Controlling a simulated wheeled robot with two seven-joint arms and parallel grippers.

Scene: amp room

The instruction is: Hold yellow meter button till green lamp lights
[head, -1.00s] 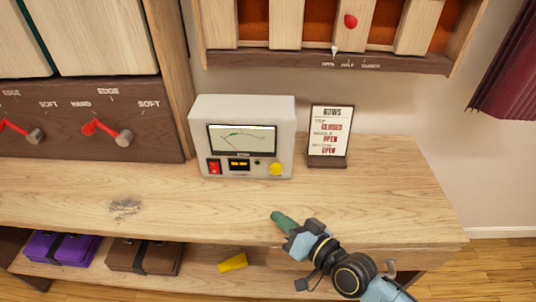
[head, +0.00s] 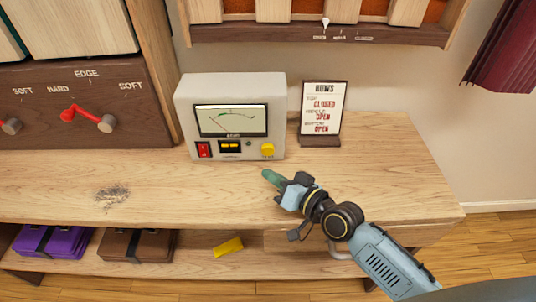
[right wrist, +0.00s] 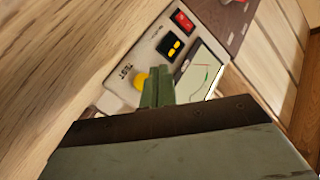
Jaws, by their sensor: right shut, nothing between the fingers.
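The white meter box (head: 232,88) stands on the wooden bench against the wall. Its yellow button (head: 267,150) is at the lower right of its front; it also shows in the right wrist view (right wrist: 140,82), just beside my fingertips. My right gripper (head: 268,176) is shut and empty, its green fingers pointing toward the button from in front and below, with a small gap in the head view. A small dark round spot (head: 249,143), perhaps the lamp, sits left of the button and shows no green light. My left gripper is not in view.
Red-handled levers (head: 88,118) are at the left. The bench top (head: 385,170) is clear at the right.

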